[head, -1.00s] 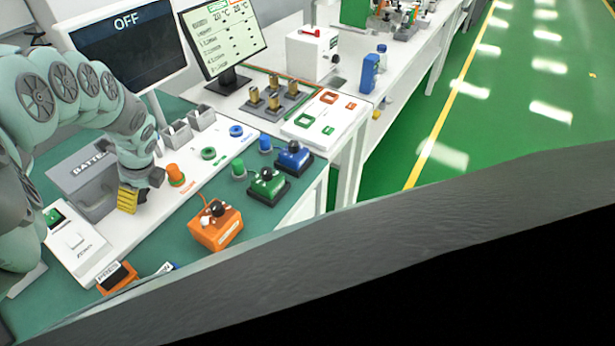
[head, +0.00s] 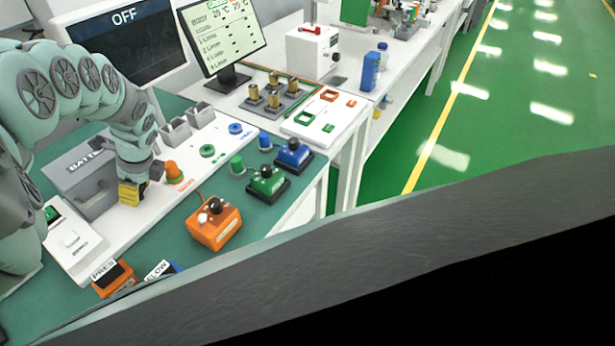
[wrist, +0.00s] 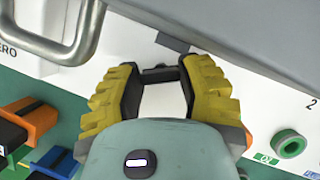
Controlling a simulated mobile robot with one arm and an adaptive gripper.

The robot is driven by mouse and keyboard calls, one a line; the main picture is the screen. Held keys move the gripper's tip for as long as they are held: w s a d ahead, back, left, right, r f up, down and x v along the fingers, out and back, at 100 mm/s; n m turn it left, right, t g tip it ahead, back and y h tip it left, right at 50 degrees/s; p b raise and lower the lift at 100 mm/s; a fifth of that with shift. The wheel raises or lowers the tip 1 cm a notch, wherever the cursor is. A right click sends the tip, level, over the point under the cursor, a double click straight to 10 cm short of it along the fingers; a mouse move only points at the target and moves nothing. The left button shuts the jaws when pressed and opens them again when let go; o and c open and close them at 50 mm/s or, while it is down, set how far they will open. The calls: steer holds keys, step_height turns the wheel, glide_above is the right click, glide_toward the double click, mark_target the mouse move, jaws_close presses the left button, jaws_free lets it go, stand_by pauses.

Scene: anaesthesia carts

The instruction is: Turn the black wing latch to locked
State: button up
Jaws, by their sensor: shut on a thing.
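My gripper (head: 131,193) has yellow ribbed fingers and stands close against the front of the grey battery box (head: 88,200) in the head view. In the wrist view my gripper (wrist: 158,76) points at the base of the same grey box (wrist: 225,25). A small black bar, seemingly the black wing latch (wrist: 158,74), spans the space between the two fingertips, and the fingers are shut on it. The fingers hide most of the latch, so I cannot tell its turn angle. A dark grey plate (wrist: 172,42) lies just beyond it on the box edge.
An orange connector (head: 173,172) stands just right of my gripper, with a green ring (head: 208,151) farther right. An orange box with a black knob (head: 214,222) sits in front on the green bench.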

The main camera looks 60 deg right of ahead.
steer(key=o, duration=1.2)
